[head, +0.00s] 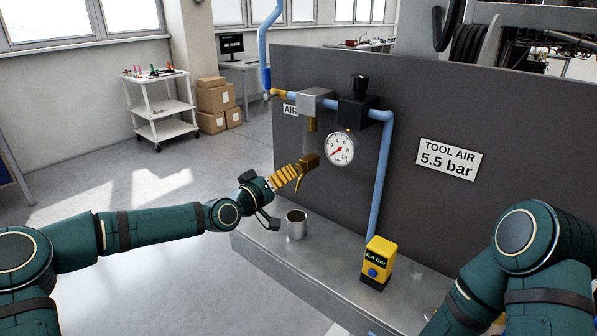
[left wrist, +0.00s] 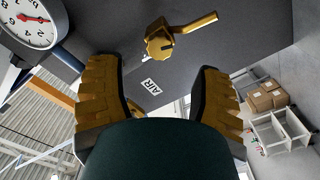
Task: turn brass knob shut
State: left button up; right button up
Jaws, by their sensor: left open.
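The brass knob (head: 309,161) is on the dark panel, below the grey-topped filter unit (head: 315,101). My left gripper (head: 284,197) is open, just left of the knob in the head view. In the left wrist view my left gripper's ribbed gold fingers (left wrist: 155,78) stand wide apart with nothing between them, and the knob lies beyond their tips. I see no contact with the knob. My right gripper is not in view.
A metal cup (head: 296,225) stands on the grey bench ledge (head: 262,247) below the knob. A yellow meter reading 0.4 bar (head: 377,262) stands further right. A round gauge (head: 340,149), black regulator (head: 359,111) and blue pipe (head: 381,180) are close right of the knob.

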aim_at(298, 170)
pick_arm(q)
jog(key=x, duration=0.6)
jog(key=shift+w+d, duration=0.2)
jog(key=shift+d, duration=0.05)
grip_shut()
